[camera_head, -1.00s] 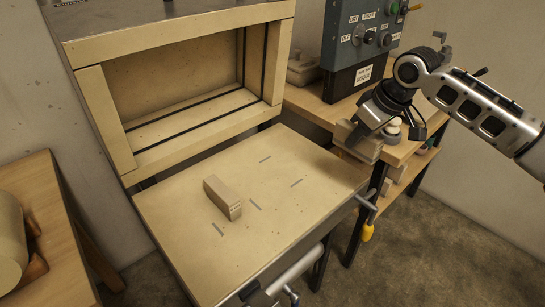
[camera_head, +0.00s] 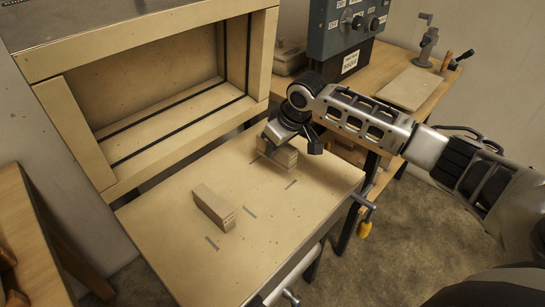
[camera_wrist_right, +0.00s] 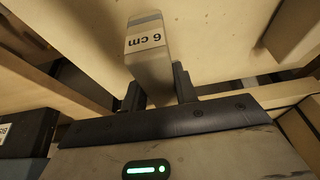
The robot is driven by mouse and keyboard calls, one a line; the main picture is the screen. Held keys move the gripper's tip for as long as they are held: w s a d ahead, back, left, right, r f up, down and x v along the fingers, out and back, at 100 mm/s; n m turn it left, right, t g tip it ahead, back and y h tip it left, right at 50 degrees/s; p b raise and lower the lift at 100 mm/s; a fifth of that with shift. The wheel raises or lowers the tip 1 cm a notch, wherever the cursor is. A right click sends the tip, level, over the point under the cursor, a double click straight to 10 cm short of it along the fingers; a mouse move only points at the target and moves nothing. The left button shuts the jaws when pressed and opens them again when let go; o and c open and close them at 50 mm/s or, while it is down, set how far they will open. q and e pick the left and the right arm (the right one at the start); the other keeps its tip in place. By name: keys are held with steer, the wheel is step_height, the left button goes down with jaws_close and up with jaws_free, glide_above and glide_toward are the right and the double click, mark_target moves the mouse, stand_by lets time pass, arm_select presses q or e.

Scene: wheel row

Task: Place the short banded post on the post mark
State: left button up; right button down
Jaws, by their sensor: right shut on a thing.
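My right gripper (camera_head: 275,148) is over the far right part of the pale tabletop, shut on a beige post (camera_head: 286,156). In the right wrist view the post (camera_wrist_right: 150,60) is between the two dark fingers (camera_wrist_right: 158,88). It bears a white "6 cm" label and a greyish band near its far end. The gripper hides part of it, and I cannot tell whether it touches the tabletop. Several short grey marks lie on the tabletop, one at the right (camera_head: 291,184) and one nearer the front (camera_head: 211,243). I cannot tell which is the post mark. My left gripper is not in view.
A beige block (camera_head: 213,207) lies on the tabletop (camera_head: 180,255) between the marks. An open beige-framed box (camera_head: 145,160) stands behind. A wooden bench (camera_head: 400,110) with a control box (camera_head: 345,25) is at the back right. The tabletop's front part is clear.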

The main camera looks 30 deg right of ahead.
mark_target(273, 158)
steer(key=shift+w+a+f, duration=0.15)
steer(key=shift+a+f, duration=0.05)
steer(key=f, duration=0.3)
steer(key=shift+w+a+f, duration=0.1)
steer(key=shift+w+a, duration=0.05)
steer(key=shift+a, duration=0.15)
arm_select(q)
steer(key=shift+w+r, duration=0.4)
arm_select(e)
steer(key=shift+f, duration=0.35)
steer(key=shift+f, duration=0.1)
steer(key=c, duration=1.1)
jaws_free()
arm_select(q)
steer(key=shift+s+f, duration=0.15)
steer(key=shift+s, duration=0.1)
